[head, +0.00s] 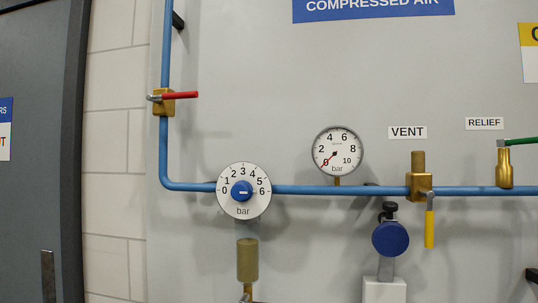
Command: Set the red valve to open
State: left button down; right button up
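The red valve has a brass body (164,103) on the vertical stretch of blue pipe at the upper left of the head view. Its red lever (181,95) points right, nearly level, crosswise to the upright pipe. A small grey metal end sticks out on the left of the body. Nothing touches the lever. Neither of my grippers shows in the head view.
The blue pipe (320,190) bends right past a regulator dial (231,204) with a blue knob. A pressure gauge (346,146) has its needle near 0. The vent valve's yellow lever (430,228) hangs down. The relief valve's green lever (522,141) points right. A dark door (38,150) stands left.

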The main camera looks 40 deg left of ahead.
aim_at(157, 99)
jog(key=u, duration=2.35)
jog(key=j, duration=0.1)
